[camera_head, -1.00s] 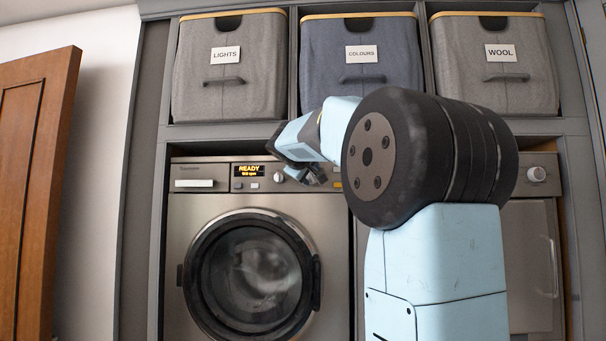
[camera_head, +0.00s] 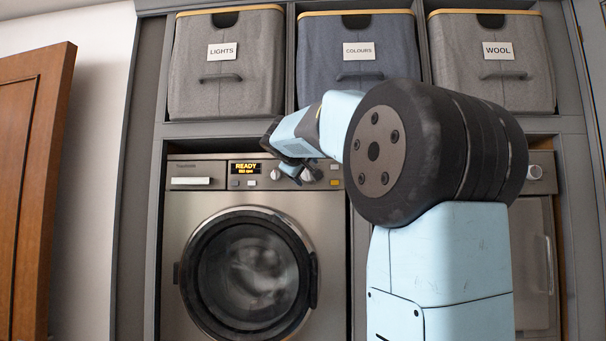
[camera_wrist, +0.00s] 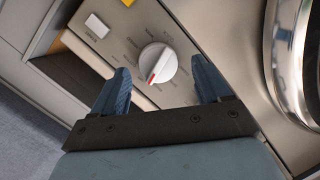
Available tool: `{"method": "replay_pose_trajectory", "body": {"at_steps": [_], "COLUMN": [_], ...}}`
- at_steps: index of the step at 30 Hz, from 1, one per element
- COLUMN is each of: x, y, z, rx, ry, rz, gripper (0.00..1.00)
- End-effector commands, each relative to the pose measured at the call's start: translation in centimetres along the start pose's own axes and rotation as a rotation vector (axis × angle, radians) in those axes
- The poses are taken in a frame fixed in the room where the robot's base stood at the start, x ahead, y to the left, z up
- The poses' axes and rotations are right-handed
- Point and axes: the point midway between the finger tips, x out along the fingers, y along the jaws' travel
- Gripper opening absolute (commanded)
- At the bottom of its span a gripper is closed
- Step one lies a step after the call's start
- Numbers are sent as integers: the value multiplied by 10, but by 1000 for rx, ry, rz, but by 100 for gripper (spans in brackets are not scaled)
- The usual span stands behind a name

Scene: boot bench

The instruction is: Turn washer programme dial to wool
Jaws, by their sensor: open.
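The washer (camera_head: 180,240) has a steel control panel with a lit display (camera_head: 247,169) reading READY. The line points to the lower left of that picture. My gripper (camera_wrist: 160,64) is open, with one blue finger on each side of the dial and visible gaps to it. In the head view my gripper (camera_head: 292,172) is in front of the panel and partly hides the dial (camera_head: 310,173).
A smaller knob (camera_head: 276,174) is just left of my gripper. The round washer door (camera_head: 248,272) is below. Bins marked LIGHTS (camera_head: 225,90), COLOURS (camera_head: 355,85) and WOOL (camera_head: 500,85) stand on the shelf above. A second appliance (camera_head: 530,260) is at right, partly behind my arm.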

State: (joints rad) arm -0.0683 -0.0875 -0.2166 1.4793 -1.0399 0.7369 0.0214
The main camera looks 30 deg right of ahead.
Motion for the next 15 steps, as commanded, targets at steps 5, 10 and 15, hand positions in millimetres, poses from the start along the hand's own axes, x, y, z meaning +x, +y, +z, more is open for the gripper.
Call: {"method": "replay_pose_trajectory", "body": {"at_steps": [5,10,15], "x": [-34,-68,-96], "y": [0,0,-1], "z": [0,0,0], "rx": [2,1,0], "ry": [3,2,-1], "rz": [-1,0,0], "gripper": [76,76,76]}}
